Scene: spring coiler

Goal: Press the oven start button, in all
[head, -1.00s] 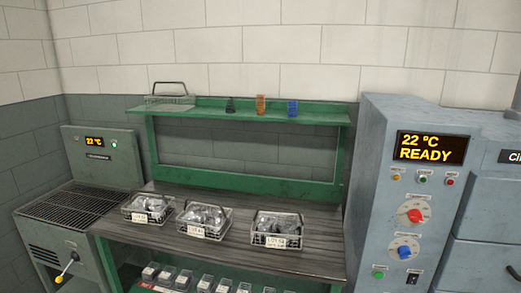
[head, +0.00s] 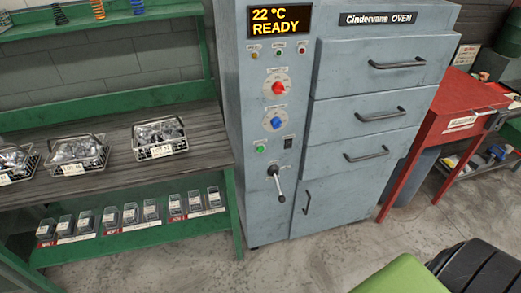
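The grey oven (head: 380,99) stands in the middle of the head view, with its control panel on the left side of its front. The display (head: 279,20) reads 22 °C READY. Below it are three small round lights or buttons: amber, green (head: 278,52) and red. A red knob (head: 278,88) and a blue knob (head: 276,123) sit lower. Under them are a green button (head: 261,148) and a black switch (head: 288,142). The small labels are too blurred to read, so I cannot tell which one is marked start.
A lever handle (head: 278,183) sticks out below the green button. A green-framed bench (head: 110,168) with wire baskets (head: 159,138) stands left of the oven. A red table (head: 455,118) stands to the right. Bare floor (head: 310,260) lies in front.

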